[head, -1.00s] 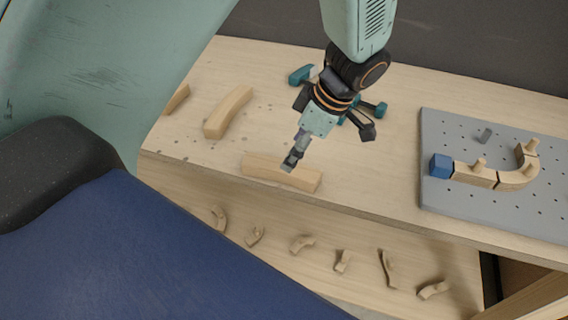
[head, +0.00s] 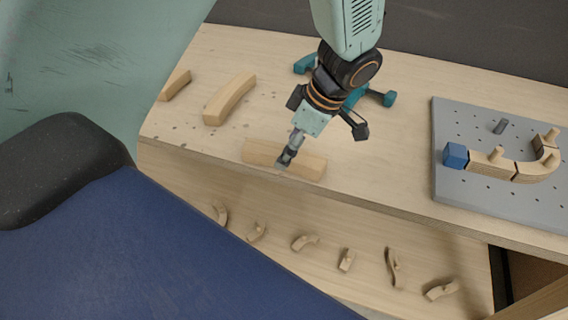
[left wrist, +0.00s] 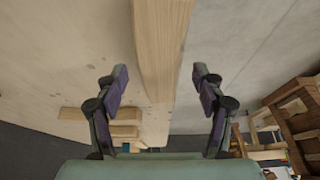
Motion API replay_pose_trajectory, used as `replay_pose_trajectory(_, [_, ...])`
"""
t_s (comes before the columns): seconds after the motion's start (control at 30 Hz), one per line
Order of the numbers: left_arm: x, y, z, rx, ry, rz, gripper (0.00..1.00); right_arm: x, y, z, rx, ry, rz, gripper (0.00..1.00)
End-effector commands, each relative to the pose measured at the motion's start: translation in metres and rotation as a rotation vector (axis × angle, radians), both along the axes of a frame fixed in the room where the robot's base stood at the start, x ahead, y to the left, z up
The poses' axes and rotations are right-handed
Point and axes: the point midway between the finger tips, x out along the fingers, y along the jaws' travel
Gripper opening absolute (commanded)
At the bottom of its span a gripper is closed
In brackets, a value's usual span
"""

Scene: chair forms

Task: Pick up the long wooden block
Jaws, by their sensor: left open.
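The long wooden block (head: 312,168) lies near the front edge of the wooden table, under my left gripper (head: 285,160). The gripper points down over the block's middle and partly hides it. In the left wrist view the block (left wrist: 165,45) runs from the top edge downward between the two fingers. My left gripper (left wrist: 162,78) is open there, one finger on each side of the block with gaps, not touching it. I cannot tell how high the fingertips are above the block. My right gripper does not show.
Curved wooden pieces (head: 229,99) lie at the table's left. A grey pegboard (head: 480,125) with a blue cube (head: 455,155) and wooden pieces stands at right. A teal object (head: 378,96) sits behind the gripper. Several small pieces (head: 304,243) lie on the lower shelf.

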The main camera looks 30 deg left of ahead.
Motion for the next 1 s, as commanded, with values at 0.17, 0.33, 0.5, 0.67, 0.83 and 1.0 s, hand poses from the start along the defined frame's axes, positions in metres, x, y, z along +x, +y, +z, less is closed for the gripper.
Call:
replay_pose_trajectory(0.17, [0.000, 0.006, -0.018, -0.001, 0.000, 0.001, 0.69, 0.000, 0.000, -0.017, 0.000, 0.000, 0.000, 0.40])
replay_pose_trajectory(0.33, [-0.001, 0.009, -0.022, -0.001, 0.000, 0.001, 0.69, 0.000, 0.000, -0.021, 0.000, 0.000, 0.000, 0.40])
replay_pose_trajectory(0.5, [-0.001, 0.009, -0.021, -0.001, 0.000, 0.000, 0.69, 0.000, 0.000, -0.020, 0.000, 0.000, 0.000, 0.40])
replay_pose_trajectory(0.67, [-0.001, 0.009, -0.021, -0.001, 0.000, 0.000, 0.61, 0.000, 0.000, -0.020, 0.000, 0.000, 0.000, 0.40])
replay_pose_trajectory(0.83, [-0.001, 0.009, -0.021, -0.001, 0.000, 0.000, 0.47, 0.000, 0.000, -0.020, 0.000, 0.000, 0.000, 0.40])
replay_pose_trajectory(1.0, [-0.001, 0.009, -0.021, -0.001, 0.000, 0.000, 0.33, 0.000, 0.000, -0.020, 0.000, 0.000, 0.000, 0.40])
